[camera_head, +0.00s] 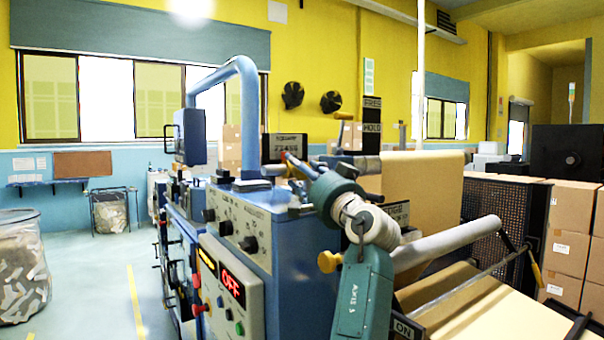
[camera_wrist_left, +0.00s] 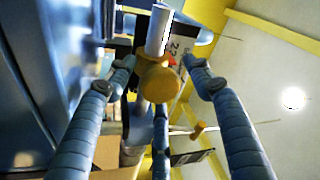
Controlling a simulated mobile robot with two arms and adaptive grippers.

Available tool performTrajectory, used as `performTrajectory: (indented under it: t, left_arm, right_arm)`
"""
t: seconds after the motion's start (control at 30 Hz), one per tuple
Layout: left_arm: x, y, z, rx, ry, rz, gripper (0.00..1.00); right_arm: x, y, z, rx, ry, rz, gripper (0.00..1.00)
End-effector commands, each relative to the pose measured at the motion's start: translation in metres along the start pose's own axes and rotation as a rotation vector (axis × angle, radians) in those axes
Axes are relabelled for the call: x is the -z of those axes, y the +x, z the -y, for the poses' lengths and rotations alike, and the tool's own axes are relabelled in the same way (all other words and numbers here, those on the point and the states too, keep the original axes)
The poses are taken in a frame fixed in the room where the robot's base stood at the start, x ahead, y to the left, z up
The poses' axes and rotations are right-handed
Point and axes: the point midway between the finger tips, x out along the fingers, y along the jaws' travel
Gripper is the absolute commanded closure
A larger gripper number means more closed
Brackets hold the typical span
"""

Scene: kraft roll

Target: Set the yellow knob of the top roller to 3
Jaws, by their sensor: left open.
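The yellow knob (camera_wrist_left: 160,80) is in the middle of the left wrist view, with a pale grey cylinder beyond it. My left gripper (camera_wrist_left: 160,67) is open, with one ribbed blue finger on each side of the knob. I see gaps between fingers and knob. The knob's setting and scale cannot be read. My right gripper is in neither view.
A second yellow knob (camera_head: 329,262) sits lower, at the end of a pale roller (camera_head: 445,243). The blue machine housing (camera_head: 270,215) with dials and a red OFF display (camera_head: 231,287) stands left of the arm. Kraft paper (camera_head: 425,185) hangs behind. The floor at left is mostly clear.

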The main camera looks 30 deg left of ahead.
Motion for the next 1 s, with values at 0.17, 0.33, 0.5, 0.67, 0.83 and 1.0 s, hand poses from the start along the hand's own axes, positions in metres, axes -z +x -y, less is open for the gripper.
performTrajectory:
  t: [0.17,0.33,0.5,0.67,0.83,1.0]
  left_arm:
    - [0.001,-0.012,-0.002,-0.002,0.000,-0.002,0.48]
    - [0.001,-0.045,-0.003,-0.004,0.000,-0.002,0.48]
    - [0.001,-0.082,-0.003,-0.004,0.000,-0.002,0.48]
    - [0.001,-0.107,-0.002,-0.002,0.000,-0.001,0.48]
    - [0.000,-0.118,-0.002,-0.001,0.001,0.001,0.48]
    - [0.000,-0.120,-0.001,-0.001,0.000,0.001,0.48]
  right_arm:
    - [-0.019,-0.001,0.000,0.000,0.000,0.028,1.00]
    - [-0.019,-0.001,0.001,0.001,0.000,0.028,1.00]
    - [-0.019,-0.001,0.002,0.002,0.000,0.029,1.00]
    - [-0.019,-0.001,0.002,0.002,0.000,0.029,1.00]
    - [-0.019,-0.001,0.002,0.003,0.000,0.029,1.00]
    - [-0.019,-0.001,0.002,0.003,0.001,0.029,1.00]
